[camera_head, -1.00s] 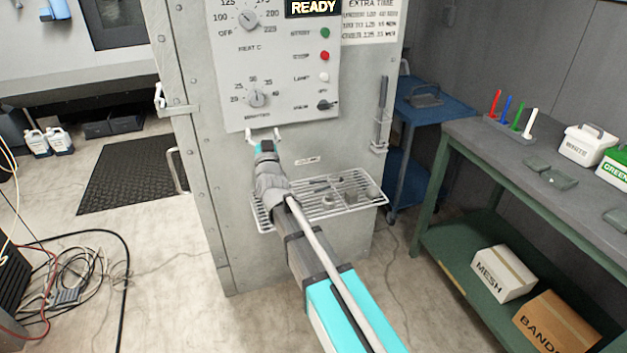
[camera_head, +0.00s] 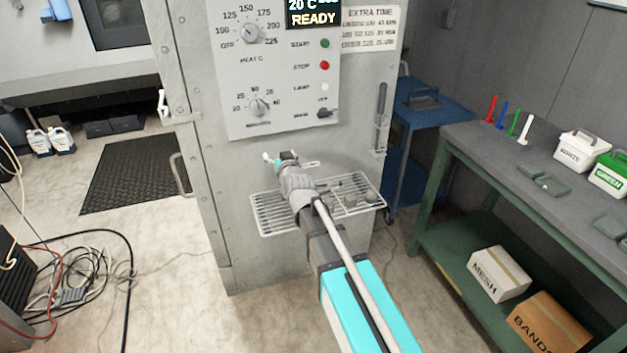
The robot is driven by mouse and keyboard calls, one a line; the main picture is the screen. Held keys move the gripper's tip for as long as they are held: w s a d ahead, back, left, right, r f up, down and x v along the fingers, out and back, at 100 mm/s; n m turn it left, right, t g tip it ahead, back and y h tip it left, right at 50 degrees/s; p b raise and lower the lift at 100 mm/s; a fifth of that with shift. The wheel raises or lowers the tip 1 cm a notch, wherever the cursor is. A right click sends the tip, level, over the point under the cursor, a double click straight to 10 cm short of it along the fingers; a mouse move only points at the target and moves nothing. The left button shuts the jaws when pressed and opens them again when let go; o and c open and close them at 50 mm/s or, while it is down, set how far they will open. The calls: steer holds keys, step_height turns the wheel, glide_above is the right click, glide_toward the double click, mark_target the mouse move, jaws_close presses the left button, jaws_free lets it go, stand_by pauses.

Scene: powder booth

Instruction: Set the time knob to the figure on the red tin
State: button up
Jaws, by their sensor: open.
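The time knob (camera_head: 257,107) is the lower grey dial on the oven's control panel (camera_head: 285,75). Small figures from about 20 to 40 ring it; its exact setting is too small to read surely. My gripper (camera_head: 276,158) is open and empty, below the panel's lower edge and apart from the knob. It is seen from behind and its fingers are partly hidden. No red tin shows; a white tin (camera_head: 582,150) and a green tin (camera_head: 611,176) stand on the workbench at the right.
The heat knob (camera_head: 251,33) sits above, with buttons and a switch to the right. A wire shelf (camera_head: 268,222) juts out under my gripper. An extra-time notice (camera_head: 371,28) is beside the panel. A blue trolley (camera_head: 440,110) and workbench (camera_head: 470,140) stand right.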

steer(key=s+d+f+g+h+p, duration=0.2)
steer(key=s+d+f+g+p, duration=0.2)
steer(key=s+d+g+p, duration=0.3)
steer(key=shift+s+d+g, duration=0.4)
steer(key=shift+s+d, duration=0.9)
steer(key=shift+f, duration=0.15)
steer(key=s+d+f+m+g+h, duration=0.1)
steer(key=s+d+g, duration=0.3)
steer(key=s, duration=0.5)
steer(key=s+d+f+m+g+h, duration=0.1)
steer(key=s+d+f+g, duration=0.3)
steer(key=s+d, duration=0.3)
steer(key=shift+s+f+g+h, duration=0.15)
steer(key=shift+s+g+h, duration=0.15)
steer(key=shift+s, duration=0.85)
